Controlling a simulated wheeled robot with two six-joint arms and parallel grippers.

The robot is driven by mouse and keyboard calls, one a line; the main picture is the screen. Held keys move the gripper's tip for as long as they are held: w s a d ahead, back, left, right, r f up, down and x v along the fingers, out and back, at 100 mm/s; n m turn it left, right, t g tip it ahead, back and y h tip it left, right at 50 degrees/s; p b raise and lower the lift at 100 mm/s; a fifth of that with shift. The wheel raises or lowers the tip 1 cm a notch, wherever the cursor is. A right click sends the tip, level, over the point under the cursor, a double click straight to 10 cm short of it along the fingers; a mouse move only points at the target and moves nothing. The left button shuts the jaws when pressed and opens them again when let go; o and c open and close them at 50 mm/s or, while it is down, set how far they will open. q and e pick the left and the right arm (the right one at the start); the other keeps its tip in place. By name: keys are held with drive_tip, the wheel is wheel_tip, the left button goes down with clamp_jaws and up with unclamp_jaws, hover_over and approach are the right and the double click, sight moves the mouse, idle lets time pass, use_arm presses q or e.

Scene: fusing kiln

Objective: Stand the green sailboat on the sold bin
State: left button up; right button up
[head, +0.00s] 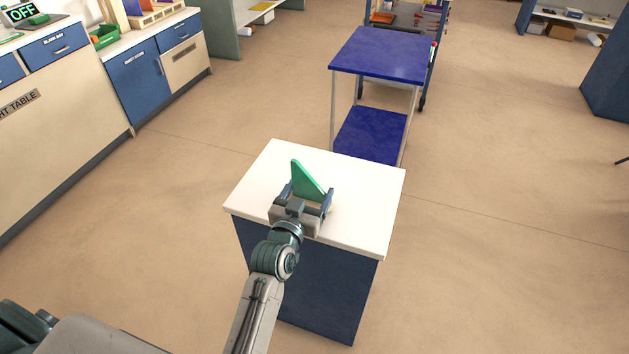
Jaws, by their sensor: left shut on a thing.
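The green sailboat (305,180) shows as a green triangular sail standing up between the fingers of my left gripper (306,196). The gripper is shut on it, over the white top of a blue cabinet. The fingers and wrist hide the boat's lower part, so I cannot tell whether it touches the top. I see nothing marked as the sold bin. My right gripper is not in view.
The white-topped cabinet (364,212) is otherwise bare. Behind it stands a blue two-level cart (380,52), its top empty. Counters with blue drawers (137,78) line the left. Open floor (500,200) lies to the right.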

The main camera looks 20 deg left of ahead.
sight(314, 183)
use_arm(q)
drive_tip(key=w, duration=0.3)
drive_tip(key=shift+w+r, duration=0.15)
drive_tip(key=shift+w, duration=0.25)
drive_tip(key=shift+w+f, duration=0.2)
drive_tip(key=shift+f, duration=0.25)
drive_tip(key=shift+s, duration=0.1)
drive_tip(key=shift+f, duration=0.1)
drive_tip(key=o, duration=1.1)
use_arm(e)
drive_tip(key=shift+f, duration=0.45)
use_arm(q)
drive_tip(key=shift+o, duration=0.2)
